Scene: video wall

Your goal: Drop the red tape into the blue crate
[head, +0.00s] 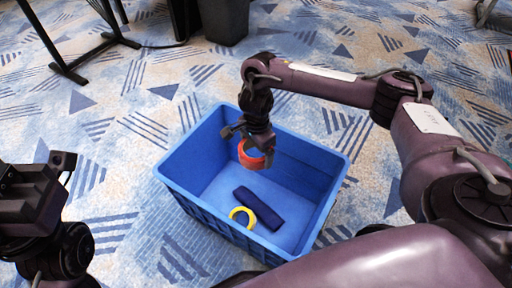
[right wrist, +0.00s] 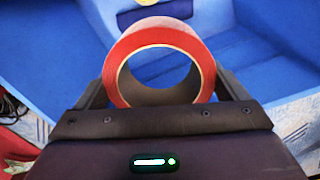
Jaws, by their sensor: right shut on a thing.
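The red tape (head: 250,155) is a red ring held in my right gripper (head: 252,146), over the inside of the blue crate (head: 285,137). In the right wrist view the red tape (right wrist: 160,62) sits between the two fingers (right wrist: 163,95), its round hole facing the camera. The blue crate stands on the floor, and its blue inside (right wrist: 265,50) shows behind the tape. My left gripper (head: 62,170) is at the left edge of the head view, outside the crate; its jaw gap is not clear.
A yellow ring (head: 242,216) and a dark blue block (head: 260,208) lie on the crate floor. A dark bin (head: 224,20) and black table legs (head: 90,55) stand at the back. Patterned carpet around the crate is mostly clear.

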